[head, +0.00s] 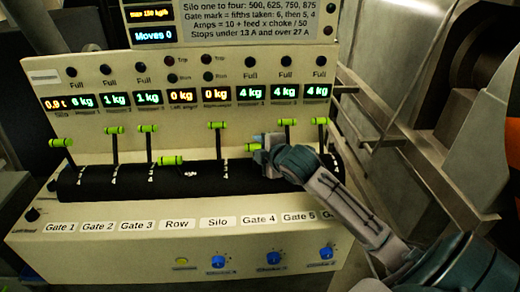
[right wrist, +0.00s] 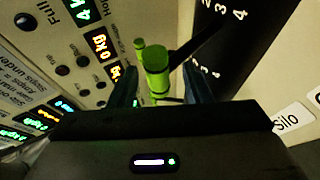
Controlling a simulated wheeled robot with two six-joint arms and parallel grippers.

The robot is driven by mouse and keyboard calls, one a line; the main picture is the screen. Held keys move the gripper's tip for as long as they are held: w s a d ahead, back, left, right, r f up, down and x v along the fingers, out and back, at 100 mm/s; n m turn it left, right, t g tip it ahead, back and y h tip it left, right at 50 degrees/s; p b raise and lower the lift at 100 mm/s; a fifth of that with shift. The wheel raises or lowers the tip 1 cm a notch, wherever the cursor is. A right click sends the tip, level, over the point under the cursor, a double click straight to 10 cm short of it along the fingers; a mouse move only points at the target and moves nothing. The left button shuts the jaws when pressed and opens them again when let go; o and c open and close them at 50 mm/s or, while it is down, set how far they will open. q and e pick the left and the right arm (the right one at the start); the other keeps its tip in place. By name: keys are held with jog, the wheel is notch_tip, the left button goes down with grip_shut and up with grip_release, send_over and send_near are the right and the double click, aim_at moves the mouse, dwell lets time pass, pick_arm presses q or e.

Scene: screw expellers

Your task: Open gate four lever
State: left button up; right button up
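The gate four lever has a green handle (head: 253,147), low over the black drum and left of my right gripper (head: 268,150). The gripper hides much of this lever. In the right wrist view a green handle (right wrist: 156,68) stands between the two dark fingers (right wrist: 160,88), with gaps visible at its sides, so the gripper looks open around it. A dark lever arm runs from it to the upper right. The "Gate 4" label (head: 258,219) is on the panel below. My left gripper is not in view.
Close by are the upright silo lever (head: 217,125) on the left and the gate five lever (head: 287,123) on the right. The row lever (head: 171,160) lies low. The black drum (head: 200,178) runs beneath the levers. Metal framework (head: 400,120) stands at right.

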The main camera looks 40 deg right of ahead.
jog(key=v, duration=1.1)
jog(key=shift+w, duration=0.1)
dwell(0.5)
